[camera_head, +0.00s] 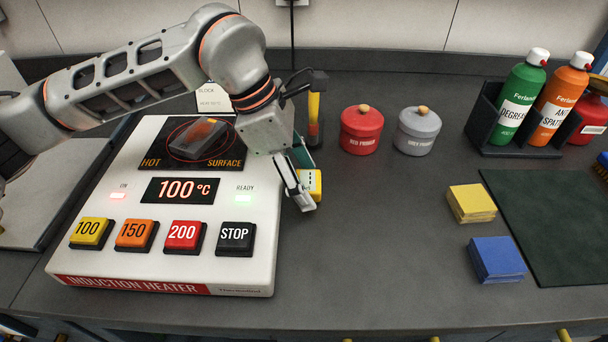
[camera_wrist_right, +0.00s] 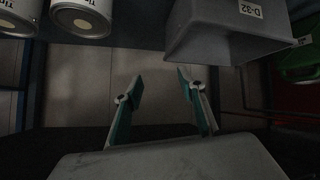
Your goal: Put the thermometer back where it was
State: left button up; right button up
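A small yellow block-shaped thing with a white face and dark marks, which looks like the thermometer (camera_head: 313,184), is just right of the induction heater (camera_head: 262,270) in the head view. My left gripper (camera_head: 309,190) points down at it, one finger in front and the teal-lined one behind. The fingers hide part of it, and I cannot tell whether they press on it or whether it touches the bench. My right gripper (camera_wrist_right: 158,84) shows in the right wrist view, fingers spread with nothing between them.
A dark metal piece (camera_head: 198,137) lies on the heater's hot surface; the display reads 100 °C. A yellow-orange handled tool (camera_head: 314,119), red pot (camera_head: 362,131) and grey pot (camera_head: 416,131) stand behind. Yellow (camera_head: 471,203) and blue (camera_head: 496,260) blocks lie right. The front middle bench is clear.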

pick_arm(q)
jog(key=p+v, duration=0.1)
jog(key=v, duration=1.1)
jog(key=shift+r+p, duration=0.15)
jog(key=shift+p, duration=0.15)
